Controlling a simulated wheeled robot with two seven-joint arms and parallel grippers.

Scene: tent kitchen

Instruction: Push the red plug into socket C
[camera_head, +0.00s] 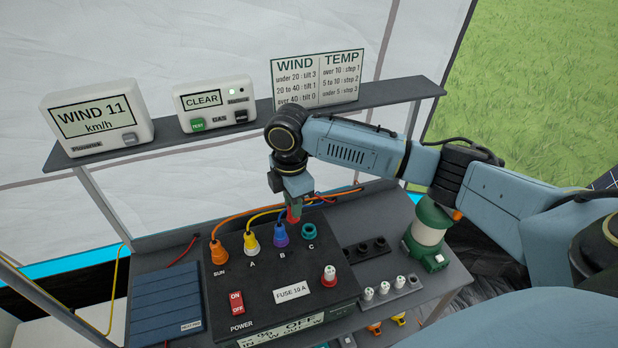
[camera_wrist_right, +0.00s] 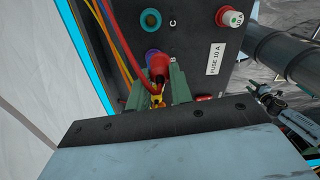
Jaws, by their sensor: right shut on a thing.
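The red plug (camera_head: 294,215) is gripped in my right gripper (camera_head: 293,205), above the back of the dark power box (camera_head: 262,285). In the right wrist view the red plug (camera_wrist_right: 158,64) sits between the green fingers of my right gripper (camera_wrist_right: 160,82), with a red cable beside it. Socket C (camera_head: 309,231) is an empty teal ring at the right end of the row; it also shows in the wrist view (camera_wrist_right: 151,18). The plug is apart from it, up and left in the head view.
An orange plug (camera_head: 218,252) is in SUN, a yellow plug (camera_head: 251,243) in A and a blue plug (camera_head: 281,236) in B, close beside C. Their cables run behind. A shelf (camera_head: 390,92) is above.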

